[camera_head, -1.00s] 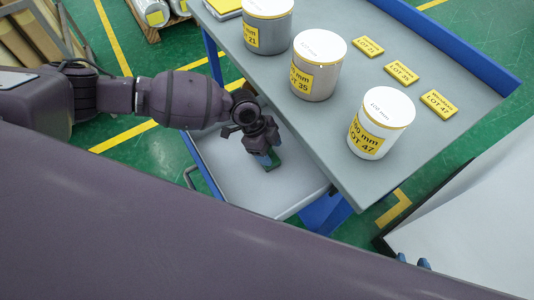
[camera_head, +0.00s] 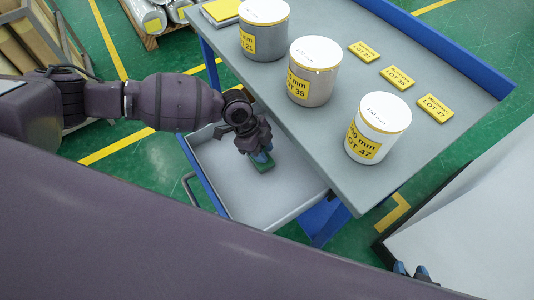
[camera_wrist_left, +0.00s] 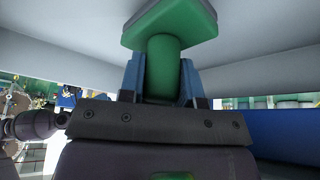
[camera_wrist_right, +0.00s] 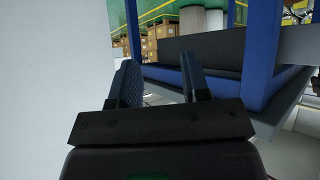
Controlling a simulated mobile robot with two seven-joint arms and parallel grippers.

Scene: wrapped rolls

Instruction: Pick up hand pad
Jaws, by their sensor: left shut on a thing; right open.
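The hand pad (camera_head: 264,165) is a green block with a rounded green grip, seen low in the open grey drawer (camera_head: 239,203) under the table top. My left gripper (camera_head: 261,155) points down and is shut on its grip. In the left wrist view the blue fingers (camera_wrist_left: 162,78) clasp both sides of the grip, and the flat pad (camera_wrist_left: 169,32) is beyond them. Whether the pad touches the drawer floor I cannot tell. My right gripper (camera_head: 411,271) shows only its tips at the lower right; its fingers (camera_wrist_right: 160,84) are open and empty.
Three wrapped rolls (camera_head: 314,82) stand on the grey table top (camera_head: 345,190), with three yellow label plates (camera_head: 396,78) beside them. The table edge overhangs the drawer, just right of my left gripper. A white surface (camera_head: 470,220) lies at the right.

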